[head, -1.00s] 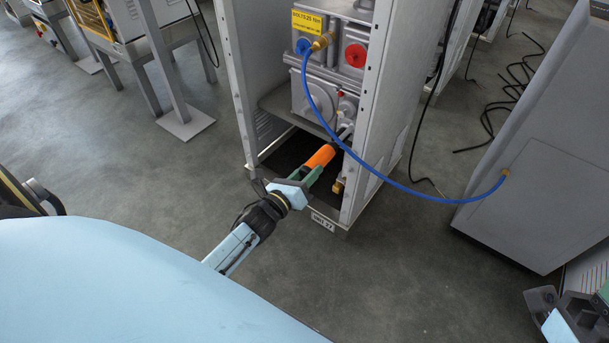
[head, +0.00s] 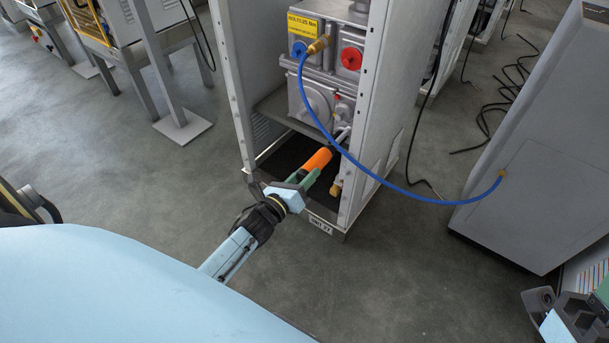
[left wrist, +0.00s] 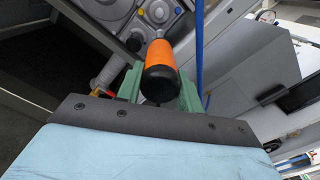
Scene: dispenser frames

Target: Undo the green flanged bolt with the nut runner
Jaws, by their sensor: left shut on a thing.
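The nut runner (head: 317,160) has an orange body with a dark rear end, and it also shows in the left wrist view (left wrist: 161,60). My left gripper (head: 311,177) is shut on it, with green fingers on either side. The tool points into the open cabinet, with its front end close to the lower part of the grey machine unit (head: 312,100). I cannot make out the green flanged bolt in either view. My right gripper (head: 572,318) is at the bottom right corner of the head view, partly cut off, away from the cabinet.
The cabinet's side posts (head: 361,130) stand left and right of the tool. A blue hose (head: 375,178) runs from the unit to a grey box (head: 535,150) on the right, passing close to the tool. A brass fitting (head: 336,189) is by the right post. Floor in front is clear.

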